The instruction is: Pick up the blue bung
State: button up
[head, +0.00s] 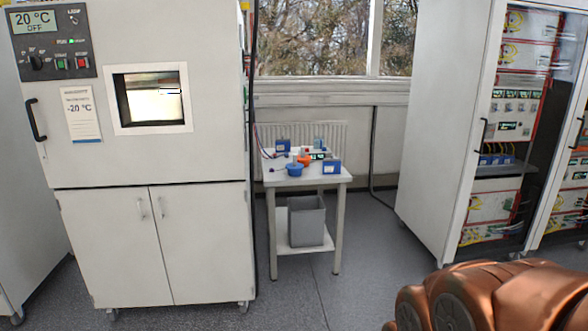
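A small round blue piece (294,170), which looks like the blue bung, sits near the front edge of a small white table (335,179). It is too small in the head view to make out its exact shape. My gripper is not in view. A copper-coloured part of my own body shows at the bottom right, well apart from the table.
Blue boxes (331,167) and an orange piece (304,160) share the tabletop. A grey bin (306,221) stands on the lower shelf. A white test chamber (150,230) stands close on the left, a glass-doored cabinet (440,130) on the right. The floor in front is clear.

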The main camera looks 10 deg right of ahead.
aim_at(295, 168)
jog(key=k, duration=1.6)
jog(key=z, duration=0.6)
jog(key=i, duration=7.8)
jog(key=u, duration=0.2)
